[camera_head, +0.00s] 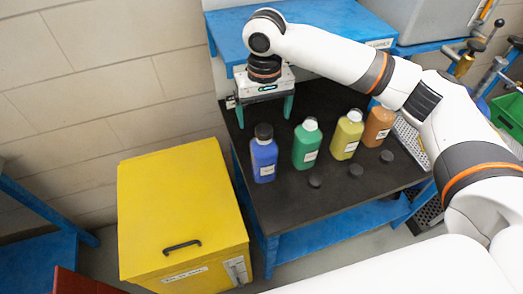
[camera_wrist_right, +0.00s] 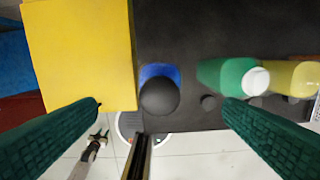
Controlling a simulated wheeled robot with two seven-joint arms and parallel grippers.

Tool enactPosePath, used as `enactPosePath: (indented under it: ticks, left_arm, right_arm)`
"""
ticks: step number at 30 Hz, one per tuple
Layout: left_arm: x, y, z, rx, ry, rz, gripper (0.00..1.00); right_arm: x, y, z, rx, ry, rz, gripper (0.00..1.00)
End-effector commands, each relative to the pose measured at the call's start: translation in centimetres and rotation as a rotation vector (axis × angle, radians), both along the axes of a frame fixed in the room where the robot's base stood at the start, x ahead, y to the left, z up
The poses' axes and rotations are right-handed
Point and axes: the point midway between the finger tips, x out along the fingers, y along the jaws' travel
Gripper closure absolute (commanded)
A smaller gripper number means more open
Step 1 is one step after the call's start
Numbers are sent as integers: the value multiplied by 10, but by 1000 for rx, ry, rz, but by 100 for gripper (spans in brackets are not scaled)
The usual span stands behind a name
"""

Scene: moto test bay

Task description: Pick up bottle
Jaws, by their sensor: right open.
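A blue bottle (camera_head: 264,163) with a black cap stands upright on the black tabletop (camera_head: 325,215), with a green bottle (camera_head: 306,148), a yellow bottle (camera_head: 346,140) and an orange bottle (camera_head: 378,127) in a row to its right. My right gripper (camera_head: 264,112) points down behind the blue bottle, open and empty, fingers apart. In the right wrist view the blue bottle (camera_wrist_right: 160,71) shows mostly as its black cap, between the two green fingers and apart from them. The green bottle (camera_wrist_right: 222,74) lies near the right finger there. My left gripper is not in view.
Several small black discs (camera_head: 315,181) lie before the bottles. A yellow cabinet (camera_head: 180,210) stands left of the table. A blue raised shelf (camera_head: 315,25) is behind my gripper. A grey perforated tray (camera_head: 413,140) sits at the right.

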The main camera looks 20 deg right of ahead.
Motion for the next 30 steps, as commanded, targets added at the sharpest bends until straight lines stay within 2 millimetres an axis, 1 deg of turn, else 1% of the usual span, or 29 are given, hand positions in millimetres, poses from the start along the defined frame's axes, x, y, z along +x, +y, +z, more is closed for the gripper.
enactPosePath:
  ticks: [1, 3, 6, 7, 9, 11, 14, 15, 18, 21, 23, 27, 30]
  left_arm:
    - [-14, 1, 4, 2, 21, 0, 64]
    - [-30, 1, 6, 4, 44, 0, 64]
    - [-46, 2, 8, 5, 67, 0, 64]
    - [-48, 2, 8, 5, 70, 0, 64]
    - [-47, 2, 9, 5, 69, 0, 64]
    - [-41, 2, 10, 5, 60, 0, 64]
    - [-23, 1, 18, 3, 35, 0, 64]
    - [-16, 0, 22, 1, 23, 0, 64]
    - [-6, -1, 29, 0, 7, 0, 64]
    - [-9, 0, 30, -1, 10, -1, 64]
    - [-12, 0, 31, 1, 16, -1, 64]
    - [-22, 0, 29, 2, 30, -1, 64]
    - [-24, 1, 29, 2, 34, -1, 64]
  right_arm:
    - [-1, 0, -8, -1, 4, 0, 9]
    - [-1, 0, -20, -1, 3, 1, 9]
    - [0, 0, -34, 0, 2, 2, 9]
    - [0, 0, -37, 0, 2, 1, 9]
    - [0, 0, -42, 1, 0, 2, 9]
    - [0, 0, -45, 0, 0, 2, 9]
    - [0, 0, -54, -1, 2, 1, 9]
    - [0, 0, -60, -1, 2, 2, 9]
    - [0, -1, -77, -1, 2, 2, 9]
    - [1, 0, -89, 0, 0, 3, 9]
    - [0, -1, -94, -1, 0, 3, 9]
    - [1, 0, -97, 0, -2, 4, 9]
    - [1, 0, -96, 0, -2, 4, 9]
